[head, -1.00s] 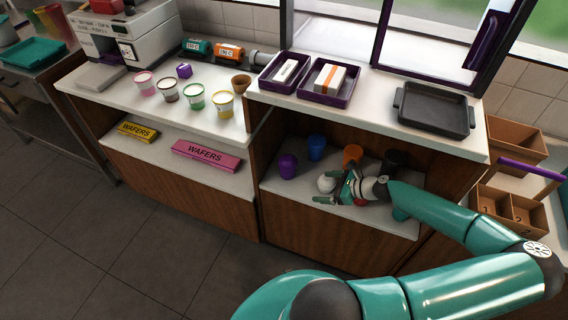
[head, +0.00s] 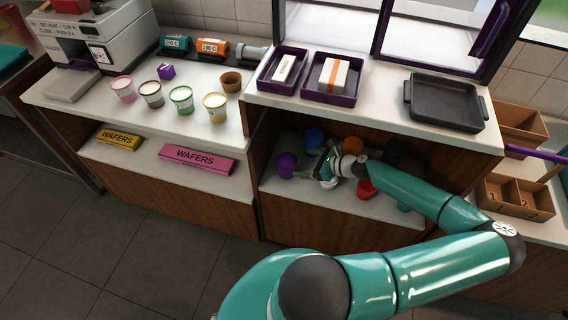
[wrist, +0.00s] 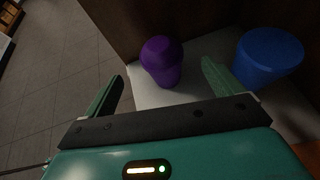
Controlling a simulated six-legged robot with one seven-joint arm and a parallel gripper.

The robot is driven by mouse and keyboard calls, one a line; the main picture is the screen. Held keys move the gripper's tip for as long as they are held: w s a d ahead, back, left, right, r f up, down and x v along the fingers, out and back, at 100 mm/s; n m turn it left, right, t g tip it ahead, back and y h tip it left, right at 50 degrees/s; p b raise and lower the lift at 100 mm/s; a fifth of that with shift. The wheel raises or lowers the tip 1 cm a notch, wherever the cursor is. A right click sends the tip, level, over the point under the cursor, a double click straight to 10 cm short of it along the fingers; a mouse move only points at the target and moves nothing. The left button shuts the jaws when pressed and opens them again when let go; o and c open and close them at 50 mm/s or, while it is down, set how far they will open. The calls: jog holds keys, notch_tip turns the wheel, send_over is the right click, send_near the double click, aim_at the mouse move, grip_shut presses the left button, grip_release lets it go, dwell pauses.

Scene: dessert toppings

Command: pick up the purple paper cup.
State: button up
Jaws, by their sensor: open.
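The purple paper cup (head: 287,165) stands on the white lower shelf at its left end; it also shows in the wrist view (wrist: 162,62), ahead of my gripper and between the lines of its two fingers. My gripper (head: 308,163) is just to the right of the cup in the head view. In the wrist view my gripper (wrist: 160,85) has its fingers wide apart with nothing held between them. The cup is apart from the fingers as far as I can see.
A blue cup (head: 314,139) stands close behind, at the right in the wrist view (wrist: 268,56). An orange cup (head: 352,145) and a red cup (head: 366,188) are near my arm. The shelf (head: 278,187) has a wooden wall on its left and a counter above.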

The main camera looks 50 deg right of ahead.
aim_at(283, 160)
jog(key=x, duration=1.1)
jog(key=shift+s+d+f, duration=0.1)
jog(key=shift+f, duration=0.1)
jog(key=shift+c, duration=0.2)
jog(key=c, duration=1.2)
jog(key=shift+o, duration=0.2)
jog(key=shift+r, duration=0.1)
